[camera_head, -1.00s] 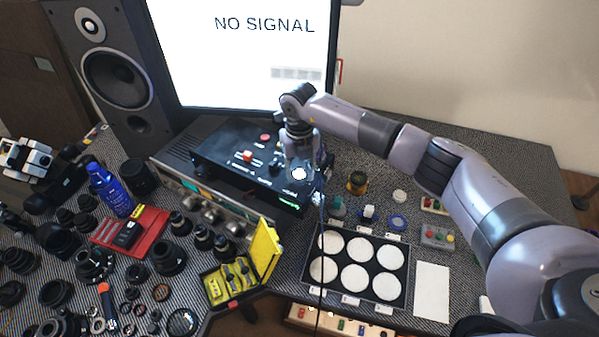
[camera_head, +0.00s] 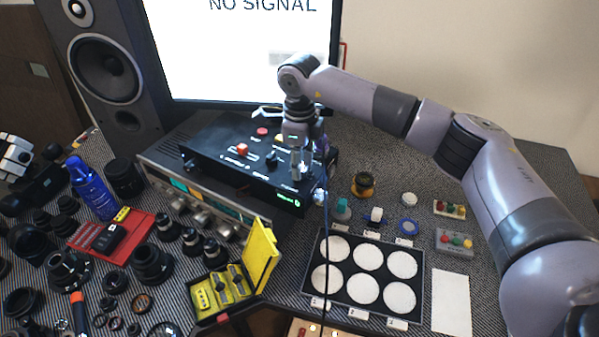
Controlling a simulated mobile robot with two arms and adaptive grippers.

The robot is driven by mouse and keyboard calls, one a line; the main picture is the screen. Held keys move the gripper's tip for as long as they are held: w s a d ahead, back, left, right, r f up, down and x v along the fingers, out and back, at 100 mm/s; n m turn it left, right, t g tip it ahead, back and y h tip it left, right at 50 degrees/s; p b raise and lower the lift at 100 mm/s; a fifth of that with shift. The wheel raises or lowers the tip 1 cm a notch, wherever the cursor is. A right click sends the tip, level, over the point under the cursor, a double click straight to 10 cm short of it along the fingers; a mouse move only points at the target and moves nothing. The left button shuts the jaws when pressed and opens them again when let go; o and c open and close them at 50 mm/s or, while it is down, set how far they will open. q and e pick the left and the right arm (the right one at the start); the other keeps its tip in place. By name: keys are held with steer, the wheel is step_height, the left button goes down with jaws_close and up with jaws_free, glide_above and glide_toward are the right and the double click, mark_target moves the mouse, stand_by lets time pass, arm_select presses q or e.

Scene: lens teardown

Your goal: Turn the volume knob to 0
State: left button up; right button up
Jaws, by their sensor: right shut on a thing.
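The black control box (camera_head: 222,163) stands below the monitor, with a red button (camera_head: 262,132), an orange-red switch (camera_head: 242,149) and a small black knob (camera_head: 271,159) on its top. My right gripper (camera_head: 297,172) comes down from above onto the right part of this top. Its fingers are shut on the volume knob there, which they mostly hide. The knob's pointer and the number it stands at cannot be read.
A silver receiver with knobs (camera_head: 203,214) stands in front of and left of the box. A monitor (camera_head: 240,50) stands behind. A tray of white discs (camera_head: 315,250) and an open yellow case (camera_head: 262,255) lie in front. Lens parts crowd the left.

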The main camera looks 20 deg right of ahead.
steer(key=n+b, duration=0.2)
steer(key=n, duration=0.1)
steer(key=shift+n+b, duration=1.1)
steer(key=shift+n, duration=0.7)
steer(key=shift+r, duration=0.1)
steer(key=o, duration=1.1)
steer(key=shift+o, duration=0.2)
step_height(320, 180, up, 12)
